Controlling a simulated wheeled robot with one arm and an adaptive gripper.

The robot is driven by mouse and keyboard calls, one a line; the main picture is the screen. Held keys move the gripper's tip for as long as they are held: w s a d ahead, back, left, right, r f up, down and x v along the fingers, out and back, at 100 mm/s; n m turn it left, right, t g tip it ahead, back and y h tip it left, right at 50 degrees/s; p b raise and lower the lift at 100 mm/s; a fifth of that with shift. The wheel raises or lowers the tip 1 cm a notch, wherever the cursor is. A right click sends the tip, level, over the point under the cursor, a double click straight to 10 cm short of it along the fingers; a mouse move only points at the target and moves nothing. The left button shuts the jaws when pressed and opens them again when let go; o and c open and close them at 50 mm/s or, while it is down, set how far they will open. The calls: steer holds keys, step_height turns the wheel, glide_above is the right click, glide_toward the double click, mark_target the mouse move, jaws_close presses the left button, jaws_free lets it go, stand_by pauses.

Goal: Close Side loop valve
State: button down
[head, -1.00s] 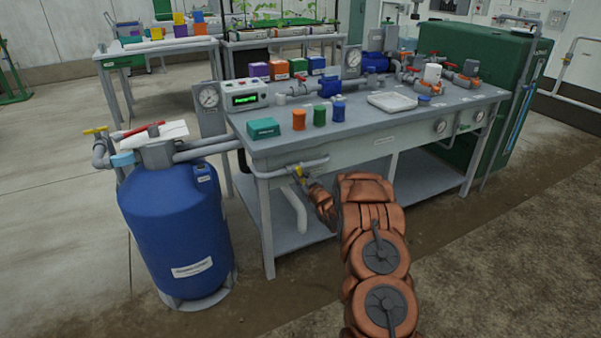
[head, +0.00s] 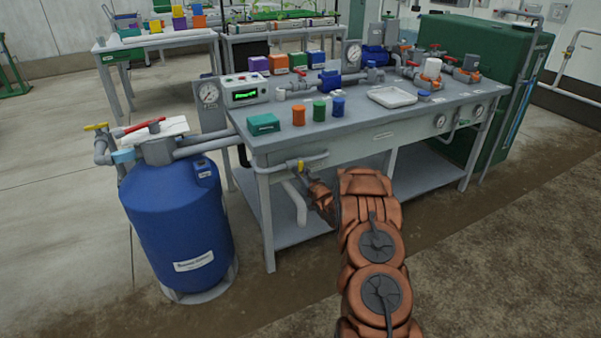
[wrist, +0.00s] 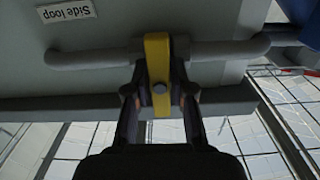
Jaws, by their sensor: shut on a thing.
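My gripper (wrist: 159,92) is shut on the handle, one finger on each side. In the head view the yellow handle (head: 300,165) shows small at the bench's left front corner, with my arm reaching it from the right. My fingertips are hard to make out there.
A blue tank (head: 178,232) stands left of the bench, with another yellow-handled valve (head: 96,127) and a red handle on top. The grey bench (head: 350,133) carries bottles, boxes, a tray and red-handled valves. The floor in front is clear.

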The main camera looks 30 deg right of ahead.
steer(key=c, duration=1.1)
jaws_free()
steer(key=shift+s+a, duration=0.2)
steer(key=shift+s, duration=1.8)
steer(key=shift+s+a, duration=0.15)
steer(key=shift+s, duration=1.85)
steer(key=shift+s+a, duration=0.2)
steer(key=shift+s, duration=1.8)
